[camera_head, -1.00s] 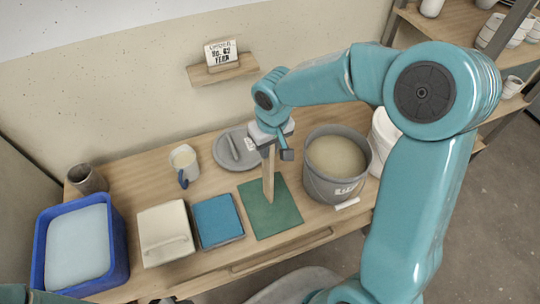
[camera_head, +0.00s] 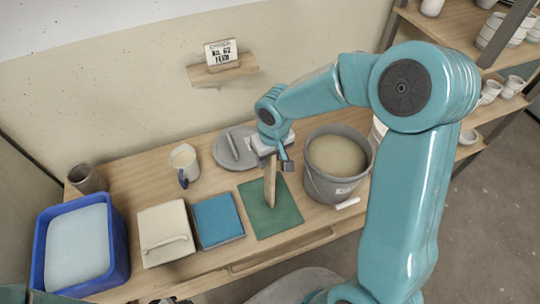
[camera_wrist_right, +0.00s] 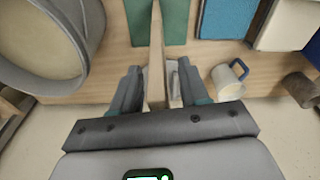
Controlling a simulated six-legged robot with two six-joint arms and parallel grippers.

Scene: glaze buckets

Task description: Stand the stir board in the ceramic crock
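The stir board (camera_head: 270,185) is a narrow, pale wooden strip. My right gripper (camera_head: 273,158) is shut on its upper part and holds it nearly upright over the green mat (camera_head: 285,215). I cannot tell whether its lower end touches the mat. In the right wrist view the board (camera_wrist_right: 156,45) runs away between the two fingers of my right gripper (camera_wrist_right: 158,85). The ceramic crock (camera_head: 88,179), a grey-brown open cylinder, stands upright at the table's back left, well apart from the board. It also shows at the right wrist view's right edge (camera_wrist_right: 299,89). My left gripper is out of view.
The grey glaze bucket (camera_head: 312,182) stands right of the board. A mug (camera_head: 184,159) and a grey round lid (camera_head: 224,152) lie between board and crock. A blue tub (camera_head: 122,255), cream slab (camera_head: 160,220) and blue pad (camera_head: 217,218) are at the left front.

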